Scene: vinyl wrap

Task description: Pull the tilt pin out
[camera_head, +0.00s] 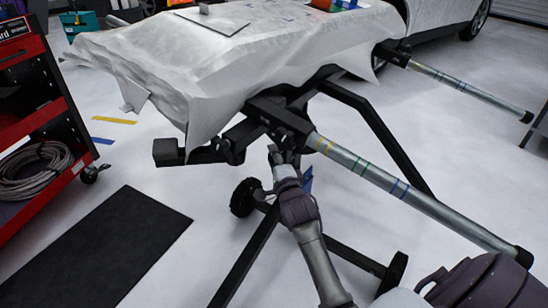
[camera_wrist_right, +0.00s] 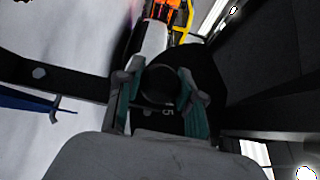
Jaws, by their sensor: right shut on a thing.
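My right gripper (camera_head: 282,155) reaches up under the black frame of the stand (camera_head: 362,108), close to the joint where a steel tube (camera_head: 400,192) meets it. In the right wrist view its two teal-padded fingers (camera_wrist_right: 158,100) are closed on a dark round end, which I take to be the tilt pin (camera_wrist_right: 158,82). The pin is dark against the black bracket, so I cannot tell how deep it sits. In the head view the pin is hidden by the gripper and frame. My left gripper is not in view.
A white covered panel (camera_head: 190,62) lies on top of the stand. A second tube (camera_head: 470,90) sticks out at the right. The stand's wheeled legs (camera_head: 245,265) spread around my right forearm. A red tool cart (camera_head: 55,95) and black mat (camera_head: 105,250) are at the left.

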